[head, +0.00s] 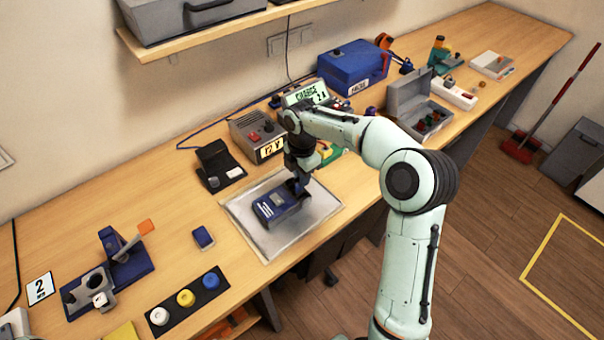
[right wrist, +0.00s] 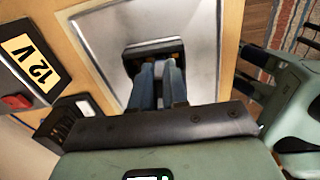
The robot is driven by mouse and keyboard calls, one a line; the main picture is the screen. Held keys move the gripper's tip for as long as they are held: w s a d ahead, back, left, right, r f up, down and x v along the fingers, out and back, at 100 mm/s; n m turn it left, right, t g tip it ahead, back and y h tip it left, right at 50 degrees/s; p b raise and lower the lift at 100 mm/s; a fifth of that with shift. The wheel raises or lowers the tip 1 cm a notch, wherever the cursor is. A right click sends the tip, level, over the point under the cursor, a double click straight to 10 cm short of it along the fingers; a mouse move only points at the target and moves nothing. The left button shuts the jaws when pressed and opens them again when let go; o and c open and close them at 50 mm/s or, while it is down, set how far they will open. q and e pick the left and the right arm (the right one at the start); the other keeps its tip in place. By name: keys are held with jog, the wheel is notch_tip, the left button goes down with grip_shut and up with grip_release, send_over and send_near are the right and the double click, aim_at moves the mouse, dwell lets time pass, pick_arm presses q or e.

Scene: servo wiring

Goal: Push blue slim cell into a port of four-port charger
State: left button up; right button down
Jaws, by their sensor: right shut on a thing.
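A dark blue case with a pale label, seemingly the four-port charger (head: 274,207), lies on the grey mat. It also shows beyond the fingertips in the right wrist view (right wrist: 153,47). My right gripper (head: 298,184) points down at the case's far right end and is shut on a small blue piece, seemingly the blue slim cell. In the right wrist view my fingers (right wrist: 160,82) reach the case's near edge. The fingers hide most of the held piece, and I cannot tell how deep it sits. The ports are hidden. My left gripper is not in view.
The grey mat (head: 240,210) has bare room around the case. A small blue block (head: 203,238) lies left of it. A button strip (head: 186,298) lies at the front left.

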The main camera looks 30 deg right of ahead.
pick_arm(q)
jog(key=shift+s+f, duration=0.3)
pick_arm(e)
jog(key=shift+f, duration=0.8)
jog(key=c, duration=1.1)
grip_release()
jog(key=shift+r, duration=0.1)
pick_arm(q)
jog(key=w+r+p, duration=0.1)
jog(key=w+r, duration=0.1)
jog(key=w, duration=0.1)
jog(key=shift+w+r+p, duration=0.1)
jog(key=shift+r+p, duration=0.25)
pick_arm(e)
notch_tip(320, 180, up, 13)
jog(key=shift+r, duration=0.2)
